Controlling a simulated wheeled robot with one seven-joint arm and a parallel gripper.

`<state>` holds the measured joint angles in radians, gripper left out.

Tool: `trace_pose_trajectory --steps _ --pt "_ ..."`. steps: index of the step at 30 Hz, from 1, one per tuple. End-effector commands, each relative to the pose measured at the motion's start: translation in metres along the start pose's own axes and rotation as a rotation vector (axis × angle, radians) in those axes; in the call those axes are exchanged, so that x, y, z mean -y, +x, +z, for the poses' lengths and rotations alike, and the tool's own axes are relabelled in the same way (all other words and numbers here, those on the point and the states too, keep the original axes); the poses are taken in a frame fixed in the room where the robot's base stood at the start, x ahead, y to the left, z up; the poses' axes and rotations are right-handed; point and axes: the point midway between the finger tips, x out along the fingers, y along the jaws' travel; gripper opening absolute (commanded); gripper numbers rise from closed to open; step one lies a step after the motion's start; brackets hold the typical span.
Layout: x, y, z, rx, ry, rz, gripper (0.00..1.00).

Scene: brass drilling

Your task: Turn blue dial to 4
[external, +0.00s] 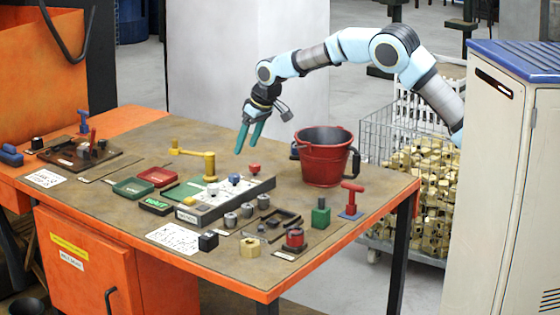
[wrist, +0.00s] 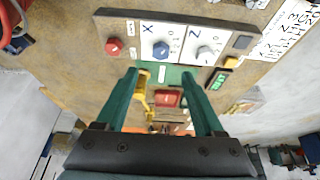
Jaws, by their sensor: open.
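The blue dial (external: 234,180) sits on a grey control panel (external: 205,218), between a white dial (external: 213,189) and a red knob (external: 254,168). In the wrist view the blue dial (wrist: 161,49) is on a white plate marked X, beside the white dial (wrist: 205,54) marked Z. Small figures surround the blue dial, but I cannot read its setting. My gripper (external: 247,148) has teal fingers pointing down, above the panel and apart from it. In the wrist view my gripper (wrist: 160,74) is open and empty, with the blue dial beyond the fingertips.
A red bucket (external: 325,168) stands right of the panel. A yellow handle (external: 195,155) rises behind it. Green (external: 133,188) and red (external: 157,177) trays lie to the left. Several grey cylinders and a red-topped block (external: 295,239) stand in front. The air around my gripper is clear.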

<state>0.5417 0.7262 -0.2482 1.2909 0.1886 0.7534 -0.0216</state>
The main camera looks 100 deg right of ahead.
Motion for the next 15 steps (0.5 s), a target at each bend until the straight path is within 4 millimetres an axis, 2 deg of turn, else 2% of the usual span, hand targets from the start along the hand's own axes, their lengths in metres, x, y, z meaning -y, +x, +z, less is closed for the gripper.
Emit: trace_pose_trajectory --steps 5,15 --pt "0.0 0.024 0.001 0.004 0.0 0.0 0.7" --pt "0.001 0.083 0.001 0.002 -0.001 -0.001 0.7"
